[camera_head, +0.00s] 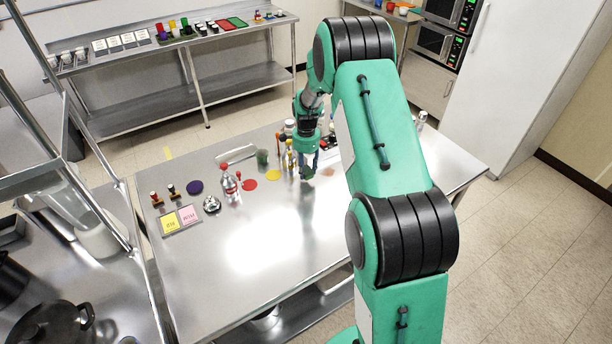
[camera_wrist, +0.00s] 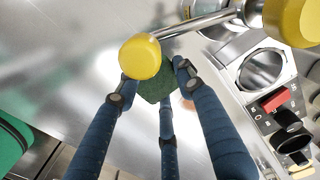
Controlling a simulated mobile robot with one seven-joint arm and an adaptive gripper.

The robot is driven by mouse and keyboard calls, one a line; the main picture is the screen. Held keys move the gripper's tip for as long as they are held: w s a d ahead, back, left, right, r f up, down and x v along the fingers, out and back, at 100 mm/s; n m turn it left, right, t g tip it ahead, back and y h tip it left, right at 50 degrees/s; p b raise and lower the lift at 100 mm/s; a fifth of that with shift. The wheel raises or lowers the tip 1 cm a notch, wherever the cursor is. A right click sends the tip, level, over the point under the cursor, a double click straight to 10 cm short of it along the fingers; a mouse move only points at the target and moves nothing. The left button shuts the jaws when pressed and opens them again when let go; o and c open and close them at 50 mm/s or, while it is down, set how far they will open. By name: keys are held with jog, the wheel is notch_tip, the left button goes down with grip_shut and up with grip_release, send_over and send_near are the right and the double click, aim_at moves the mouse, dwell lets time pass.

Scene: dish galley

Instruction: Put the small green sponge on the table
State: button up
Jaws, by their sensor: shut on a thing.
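The small green sponge (camera_wrist: 157,88) sits between the fingertips of my gripper (camera_wrist: 154,80) in the wrist view, partly covered by a yellow round knob. In the head view the sponge (camera_head: 307,173) is a small dark green patch at the tips of my gripper (camera_head: 308,164). My gripper points down over the steel table (camera_head: 265,240) and is shut on the sponge. I cannot tell how far the sponge is above the tabletop.
Slim bottles with yellow and red parts (camera_head: 289,157) stand just left of my gripper. A yellow knob (camera_wrist: 140,57) on a metal rod is close to the fingers. Coloured discs, a bell (camera_head: 211,204) and a two-colour card holder (camera_head: 180,219) lie farther left. The table's front is clear.

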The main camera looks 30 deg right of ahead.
aim_at(306, 175)
jog(key=shift+f, duration=1.75)
jog(key=shift+f+b, duration=0.15)
jog(key=shift+b, duration=0.15)
jog(key=o, duration=0.6)
jog(key=shift+o, duration=0.2)
notch_tip(306, 175, up, 12)
jog(key=shift+r+p, duration=0.2)
jog(key=shift+p, duration=0.5)
